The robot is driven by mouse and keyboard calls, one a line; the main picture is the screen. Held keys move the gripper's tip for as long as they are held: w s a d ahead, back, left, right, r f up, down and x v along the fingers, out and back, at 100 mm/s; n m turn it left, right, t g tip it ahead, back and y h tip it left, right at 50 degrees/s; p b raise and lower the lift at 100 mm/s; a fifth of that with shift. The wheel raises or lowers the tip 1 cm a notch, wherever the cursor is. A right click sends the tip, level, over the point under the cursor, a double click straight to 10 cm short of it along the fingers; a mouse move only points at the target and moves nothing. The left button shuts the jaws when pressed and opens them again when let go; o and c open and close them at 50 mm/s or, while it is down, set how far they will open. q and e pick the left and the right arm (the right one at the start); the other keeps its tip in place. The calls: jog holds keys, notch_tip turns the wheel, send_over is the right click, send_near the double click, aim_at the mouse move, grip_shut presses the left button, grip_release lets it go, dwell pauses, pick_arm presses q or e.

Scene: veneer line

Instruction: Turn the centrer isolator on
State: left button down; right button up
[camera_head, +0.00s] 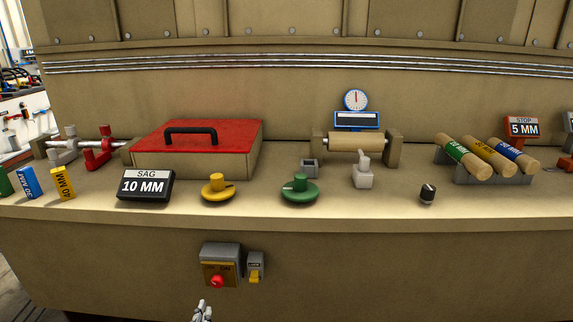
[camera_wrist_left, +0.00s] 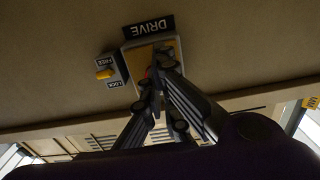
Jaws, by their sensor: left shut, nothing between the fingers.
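An isolator box (camera_head: 221,256) with a yellow face and a red knob (camera_head: 217,281) is on the bench's front panel. In the left wrist view, which is upside down, a yellow-faced box (camera_wrist_left: 169,42) sits beside a plate reading DRIVE (camera_wrist_left: 148,27); no centrer label is readable. Beside the box is a small lock unit (camera_wrist_left: 112,66) with a yellow lever (camera_wrist_left: 104,74) and FREE and LOCK labels. My left gripper (camera_head: 203,306) is shut and empty, just below the box in the head view. In the wrist view its fingers (camera_wrist_left: 156,78) cover most of the knob. My right gripper is not in view.
The bench top above holds a yellow knob (camera_head: 217,188), a green knob (camera_head: 299,189), a SAG 10 MM block (camera_head: 145,186) and a red-lidded box (camera_head: 225,138). The bench edge overhangs the front panel. The panel right of the lock unit is clear.

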pick_arm(q)
jog(key=shift+f, duration=0.1)
jog(key=n+b, duration=0.3)
jog(key=n, duration=0.9)
send_near(218, 281)
jog(key=d+f, duration=0.2)
jog(key=d, duration=0.1)
jog(key=w, duration=0.7)
jog(key=shift+w+a, duration=0.1)
jog(key=shift+w, duration=0.15)
jog(key=shift+w+r, duration=0.15)
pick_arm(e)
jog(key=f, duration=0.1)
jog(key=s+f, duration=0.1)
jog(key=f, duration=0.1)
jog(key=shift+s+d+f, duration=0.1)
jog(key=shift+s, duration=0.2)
